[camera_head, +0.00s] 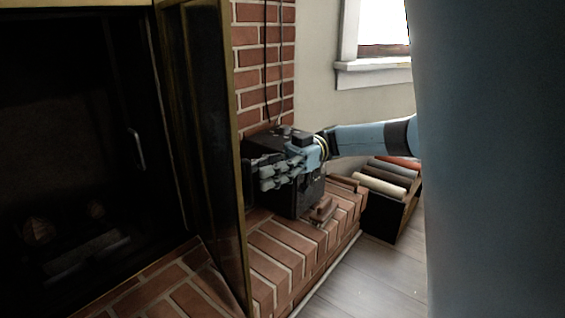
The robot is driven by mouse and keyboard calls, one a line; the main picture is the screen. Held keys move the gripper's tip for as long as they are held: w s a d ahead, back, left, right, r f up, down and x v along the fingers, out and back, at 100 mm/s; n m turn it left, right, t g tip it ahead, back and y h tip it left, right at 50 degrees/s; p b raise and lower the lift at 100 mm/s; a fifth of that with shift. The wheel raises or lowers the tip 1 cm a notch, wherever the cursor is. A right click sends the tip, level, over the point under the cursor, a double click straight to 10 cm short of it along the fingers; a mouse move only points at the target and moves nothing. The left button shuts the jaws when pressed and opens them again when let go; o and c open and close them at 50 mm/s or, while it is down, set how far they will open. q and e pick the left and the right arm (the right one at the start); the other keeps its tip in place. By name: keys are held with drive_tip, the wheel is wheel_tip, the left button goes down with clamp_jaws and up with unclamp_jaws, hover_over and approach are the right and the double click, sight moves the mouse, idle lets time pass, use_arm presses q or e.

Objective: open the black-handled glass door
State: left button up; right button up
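The glass door (205,130) is a dark panel in a thin brass frame, swung out from the fireplace opening and seen at a steep angle. A black handle (249,184) shows just right of its free edge. My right gripper (258,177) comes in from the right, with its grey fingers pointing left at the handle. The fingertips overlap the handle in the picture. I cannot tell whether they touch or grip it. My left gripper is out of view.
A black box (306,195) stands on the brick hearth (290,240) behind my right gripper. A dark crate (388,215) with rolled items stands on the floor to the right. The firebox (75,130) is dark, left of the door. Wooden floor (375,280) is clear in front.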

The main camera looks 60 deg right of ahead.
drive_tip(key=v, duration=0.9)
drive_tip(key=shift+d, duration=0.1)
